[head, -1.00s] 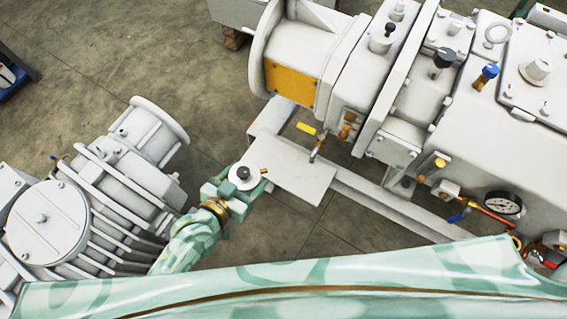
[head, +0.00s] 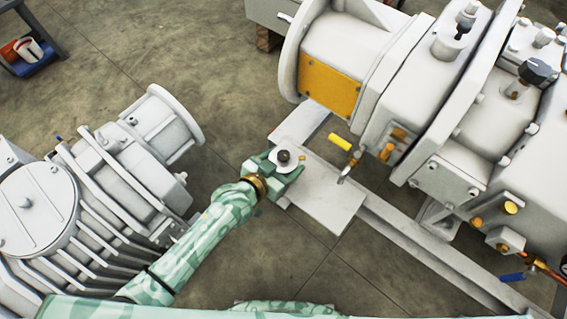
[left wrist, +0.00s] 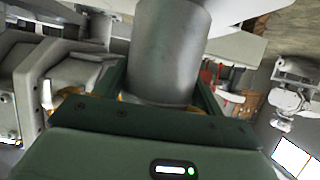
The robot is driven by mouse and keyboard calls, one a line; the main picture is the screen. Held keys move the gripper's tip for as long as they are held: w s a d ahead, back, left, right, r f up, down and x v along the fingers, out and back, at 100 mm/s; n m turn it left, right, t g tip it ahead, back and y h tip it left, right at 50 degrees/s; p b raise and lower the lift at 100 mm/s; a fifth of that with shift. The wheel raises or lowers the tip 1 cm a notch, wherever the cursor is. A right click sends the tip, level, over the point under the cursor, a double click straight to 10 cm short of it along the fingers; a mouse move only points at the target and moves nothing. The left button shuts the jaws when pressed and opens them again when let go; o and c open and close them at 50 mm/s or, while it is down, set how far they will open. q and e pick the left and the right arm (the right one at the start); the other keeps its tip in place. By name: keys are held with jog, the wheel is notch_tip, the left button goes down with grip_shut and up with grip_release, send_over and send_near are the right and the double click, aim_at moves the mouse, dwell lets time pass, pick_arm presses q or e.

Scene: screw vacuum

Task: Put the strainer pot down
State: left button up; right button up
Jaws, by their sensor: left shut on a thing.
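The strainer pot (head: 288,157) shows from above in the head view as a pale round top with a dark knob. My left gripper (head: 291,169) is shut on it. In the left wrist view the pot is a grey metal cylinder (left wrist: 165,50) between the green fingers of my left gripper (left wrist: 160,88). My right gripper is not in view.
A large pale vacuum pump with an orange panel (head: 329,85) fills the right side. A yellow-handled valve (head: 340,142) sticks out near the plate. Another ribbed grey machine (head: 75,215) stands at the left. Bare floor (head: 180,50) lies between them.

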pick_arm(q)
jog(key=shift+f, duration=0.85)
jog(key=shift+r, duration=0.15)
jog(key=o, duration=1.3)
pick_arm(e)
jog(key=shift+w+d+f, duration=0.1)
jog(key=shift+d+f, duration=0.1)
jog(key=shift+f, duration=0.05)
pick_arm(q)
jog(key=shift+s+a+r, duration=0.15)
jog(key=shift+s, duration=0.05)
jog(key=shift+p+v, duration=2.65)
jog(key=shift+v, duration=3.1)
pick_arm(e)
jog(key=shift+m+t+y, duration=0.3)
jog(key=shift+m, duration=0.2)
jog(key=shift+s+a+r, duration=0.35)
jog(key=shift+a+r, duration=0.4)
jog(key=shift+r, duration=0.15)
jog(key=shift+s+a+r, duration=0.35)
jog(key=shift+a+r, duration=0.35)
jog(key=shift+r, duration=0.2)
